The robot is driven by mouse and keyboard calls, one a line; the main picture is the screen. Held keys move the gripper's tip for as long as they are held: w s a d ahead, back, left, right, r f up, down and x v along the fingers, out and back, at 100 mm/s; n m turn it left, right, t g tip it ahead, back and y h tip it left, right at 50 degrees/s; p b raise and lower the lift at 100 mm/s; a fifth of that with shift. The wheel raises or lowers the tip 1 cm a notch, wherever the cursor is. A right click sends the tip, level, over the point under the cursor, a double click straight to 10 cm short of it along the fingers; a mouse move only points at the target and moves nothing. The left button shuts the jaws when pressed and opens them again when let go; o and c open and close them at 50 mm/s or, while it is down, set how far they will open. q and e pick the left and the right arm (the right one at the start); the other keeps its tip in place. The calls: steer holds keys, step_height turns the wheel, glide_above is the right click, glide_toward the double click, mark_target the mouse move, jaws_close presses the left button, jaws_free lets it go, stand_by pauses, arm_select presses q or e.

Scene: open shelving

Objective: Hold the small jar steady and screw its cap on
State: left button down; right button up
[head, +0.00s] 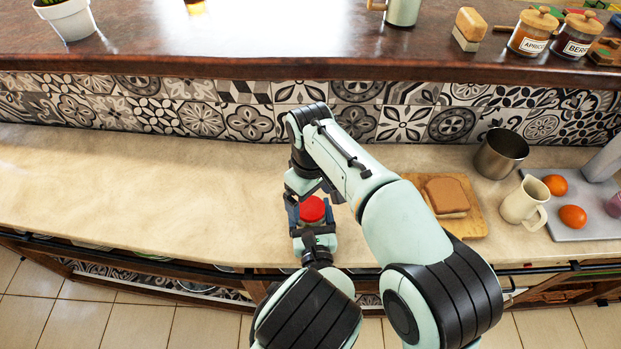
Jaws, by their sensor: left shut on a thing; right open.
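The red cap (312,208) shows as a round disc between the gripper fingers, near the counter's front edge. The small jar is mostly hidden beneath the cap and behind the fingers; I cannot tell whether the cap is seated on its thread. My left gripper (312,220) comes from the front, shut on the jar, with dark fingers on either side of it. My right gripper (306,187) reaches down from behind, just beyond the cap, and is open. Its wrist and forearm partly cover it, so I cannot tell whether its fingers touch the cap.
The counter (130,190) is clear on the left. On the right are a bread board (470,220), a metal cup (500,154), a cream jug (523,204) and a tray (592,229) with orange fruits. A raised shelf (250,45) with jars runs behind.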

step_height(320, 180, up, 10)
steer(key=shift+f, duration=0.2)
arm_select(q)
jaws_free()
steer(key=s+d+b, duration=0.1)
steer(key=s, duration=1.2)
steer(key=shift+s+d, duration=0.15)
steer(key=shift+d, duration=0.2)
arm_select(e)
steer(key=shift+s+f, duration=0.15)
steer(key=shift+f, duration=0.65)
steer(key=shift+f, duration=0.1)
